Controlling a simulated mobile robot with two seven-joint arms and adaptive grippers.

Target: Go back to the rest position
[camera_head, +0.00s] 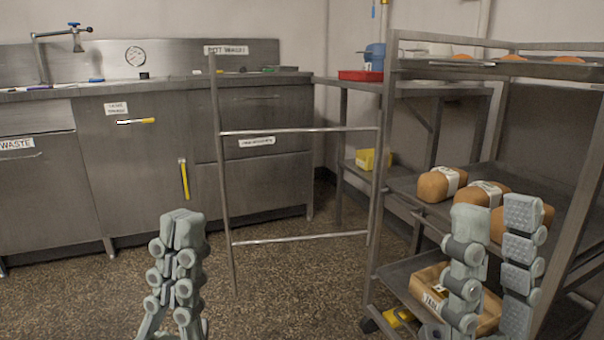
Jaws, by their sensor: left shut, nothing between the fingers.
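My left gripper (182,228) is low and left of centre in the head view. Its grey fingers are pressed together with nothing between them, in front of the open floor. My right gripper (496,222) is at the lower right, its two fingers upright and apart with a gap between them. It stands in front of the rack (388,130) and hides part of the shelves. Behind it, wrapped loaves (436,186) rest on the middle shelf, and a brown package (428,287) lies on the lower shelf.
The rack's open barred frame (300,131) juts left from it across the floor. Steel cabinets (140,185) line the back wall. A side table holds a red tray (360,76), with a yellow box (373,159) below. Speckled floor (90,300) is clear at left.

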